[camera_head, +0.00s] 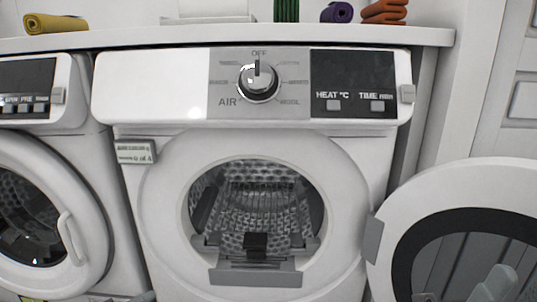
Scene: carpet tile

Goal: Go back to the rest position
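My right gripper (487,287) shows only in part at the bottom right, as grey pieces in front of the open dryer door. The rest is below the picture's edge, and I cannot tell its opening. A small grey tip at the bottom edge, left of centre, seems to be part of my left gripper (145,297); its fingers are not clear. The white dryer (160,90) stands in the middle with its round door (390,195) swung open to the right. Its metal drum (262,200) is visible and looks empty of laundry. The dial (257,82) points to OFF.
A second white machine (90,180) with its round door shut stands at the left. A shelf (230,40) above holds a yellow rolled towel (55,23), a purple roll (337,12), orange folded cloths (385,12) and a green item (286,10). The open door takes up the right side.

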